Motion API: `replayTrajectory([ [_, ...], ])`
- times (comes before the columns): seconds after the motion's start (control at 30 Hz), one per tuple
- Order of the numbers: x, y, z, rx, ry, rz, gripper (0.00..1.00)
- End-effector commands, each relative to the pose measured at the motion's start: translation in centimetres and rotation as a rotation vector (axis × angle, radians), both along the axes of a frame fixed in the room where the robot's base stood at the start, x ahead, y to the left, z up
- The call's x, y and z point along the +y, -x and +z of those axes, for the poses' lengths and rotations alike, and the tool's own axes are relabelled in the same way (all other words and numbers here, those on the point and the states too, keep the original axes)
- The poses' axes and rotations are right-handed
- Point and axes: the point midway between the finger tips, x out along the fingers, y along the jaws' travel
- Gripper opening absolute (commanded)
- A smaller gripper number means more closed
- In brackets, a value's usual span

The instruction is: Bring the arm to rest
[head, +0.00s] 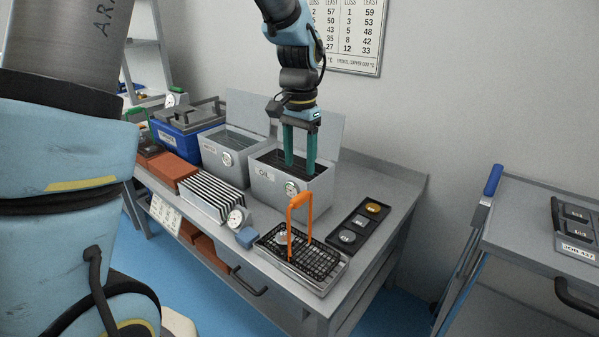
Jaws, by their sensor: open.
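My gripper (300,168) hangs from my arm with its two long green fingers pointing down, parallel and apart. Nothing shows between them. The fingertips are at the open top of the grey box labelled OIL (291,193), near its raised lid; I cannot tell how far they reach inside it. A black wire basket (302,262) with an upright orange handle (299,200) stands on a tray at the front right of the bench, apart from my gripper. A small round piece lies in the basket.
A second open grey tank (226,158), a blue box (185,138), a finned metal rack (208,196) and red bricks (172,171) fill the bench's left. A black tray (358,228) with several discs lies at right. A side cabinet (530,235) stands beyond a gap.

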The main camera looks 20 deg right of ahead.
Motion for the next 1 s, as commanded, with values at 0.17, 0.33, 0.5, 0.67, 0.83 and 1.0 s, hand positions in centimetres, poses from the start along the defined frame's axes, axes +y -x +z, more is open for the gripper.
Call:
replayTrajectory([
  [0.17,0.0,0.0,0.1,0.000,-0.001,0.000,0.62],
  [0.33,0.0,0.0,0.1,0.000,0.000,0.000,0.62],
  [0.5,0.4,-0.1,0.1,0.000,0.001,0.011,0.62],
  [0.67,5.7,-1.5,0.1,-0.015,0.014,0.157,0.62],
  [0.83,16.8,-1.6,-0.5,-0.051,0.042,0.479,0.62],
  [1.0,25.4,1.1,-1.4,-0.088,0.068,0.772,0.62],
])
